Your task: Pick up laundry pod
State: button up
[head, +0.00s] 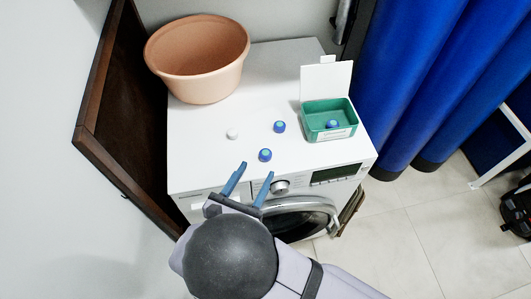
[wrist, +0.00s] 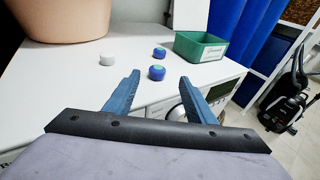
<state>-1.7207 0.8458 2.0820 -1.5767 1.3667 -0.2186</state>
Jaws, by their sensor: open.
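Two blue laundry pods with pale green tops stand on the white washing machine top: a nearer laundry pod (head: 265,155) and a farther laundry pod (head: 279,127). In the wrist view the nearer pod (wrist: 157,73) shows beyond and between my fingertips, with the farther pod (wrist: 159,52) behind it. Another blue pod (head: 332,124) lies inside the green box (head: 318,108). My gripper (head: 256,171) is open and empty at the machine's front edge, just short of the nearer pod. The wrist view also shows my gripper (wrist: 160,79) with its blue fingers wide apart.
A small white round object (head: 232,134) stands left of the pods. A large peach basin (head: 198,88) stands at the back left. The box's white lid (head: 327,83) is raised. A brown wooden panel (head: 130,110) borders the left side. The machine top (head: 205,160) has clear room.

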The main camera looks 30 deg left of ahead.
aim_at(263, 156)
jog(key=shift+a+p+x, duration=0.15)
jog(key=shift+p+x, duration=0.4)
jog(key=shift+x, duration=1.05)
jog(key=shift+a+p+x, duration=0.1)
jog(key=shift+p+x, duration=0.4)
jog(key=shift+x, duration=1.1)
jog(key=shift+s+f, duration=0.1)
jog(key=shift+s, duration=0.05)
jog(key=c, duration=1.1)
